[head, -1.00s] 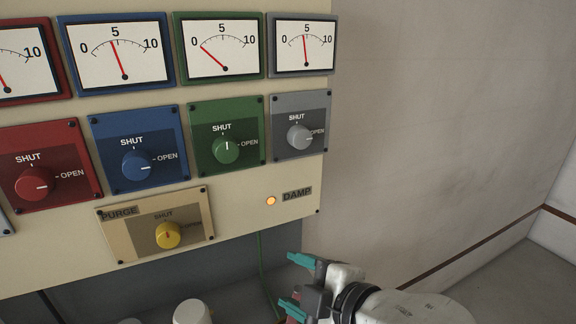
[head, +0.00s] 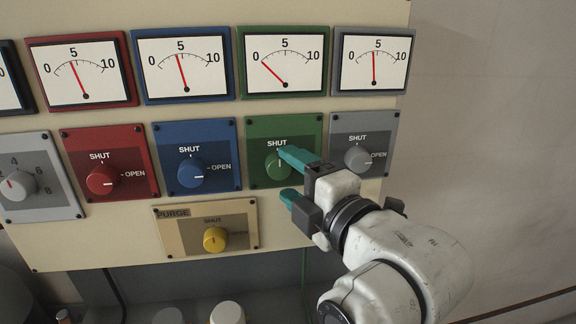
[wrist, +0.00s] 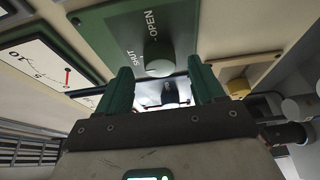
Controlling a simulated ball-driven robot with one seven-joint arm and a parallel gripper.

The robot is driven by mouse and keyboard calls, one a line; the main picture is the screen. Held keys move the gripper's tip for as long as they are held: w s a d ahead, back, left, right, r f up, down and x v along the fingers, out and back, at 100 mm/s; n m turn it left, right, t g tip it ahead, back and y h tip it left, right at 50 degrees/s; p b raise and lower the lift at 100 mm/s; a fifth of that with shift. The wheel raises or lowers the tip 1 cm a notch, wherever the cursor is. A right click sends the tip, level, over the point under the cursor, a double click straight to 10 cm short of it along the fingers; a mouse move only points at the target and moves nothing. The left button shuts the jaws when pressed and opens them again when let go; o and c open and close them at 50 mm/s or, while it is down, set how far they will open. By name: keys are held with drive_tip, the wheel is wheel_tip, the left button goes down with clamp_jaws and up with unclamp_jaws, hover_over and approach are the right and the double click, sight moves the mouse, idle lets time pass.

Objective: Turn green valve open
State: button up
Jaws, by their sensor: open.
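The green valve knob (head: 274,165) is on a green plate (head: 259,178) in the panel's middle row. Its white mark points up at SHUT; its OPEN label is hidden behind my gripper in the head view. The green-framed gauge (head: 286,62) above has its red needle near 0. My gripper (head: 287,174) is open with teal fingers just in front of the green plate. In the wrist view the knob (wrist: 159,58) stands ahead between the open fingertips (wrist: 161,68). I cannot tell whether they touch it.
A blue knob (head: 191,174) is to the left and a grey knob (head: 357,158) to the right, partly close to my gripper. A yellow PURGE knob (head: 215,239) sits below left. A red knob (head: 102,180) is farther left. Bare wall (head: 480,130) lies right of the panel.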

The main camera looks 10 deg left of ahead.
drive_tip(key=shift+x, duration=1.05)
drive_tip(key=c, duration=1.1)
drive_tip(key=shift+o, duration=0.2)
drive_tip(key=shift+f, duration=0.1)
